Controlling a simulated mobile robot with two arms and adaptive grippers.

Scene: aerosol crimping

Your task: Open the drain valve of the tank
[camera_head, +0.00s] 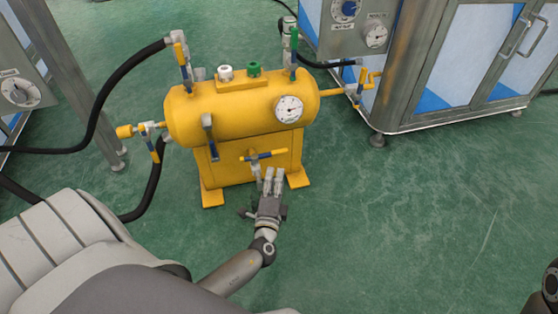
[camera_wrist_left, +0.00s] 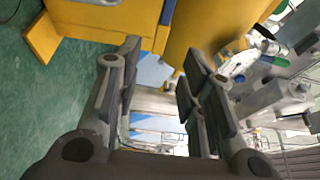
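The yellow tank (camera_head: 240,110) stands on its yellow base in the middle of the head view. The yellow tank (camera_wrist_left: 215,28) fills the top there; the handle is not clear. My right gripper is not in view.
Other valves stick out of the tank, including one with a blue handle (camera_head: 208,124) on the front. A round gauge (camera_head: 289,109) is at its right end. Black hoses (camera_head: 112,85) run left. A cabinet (camera_head: 455,70) stands behind right. The green floor (camera_head: 410,210) is clear at right.

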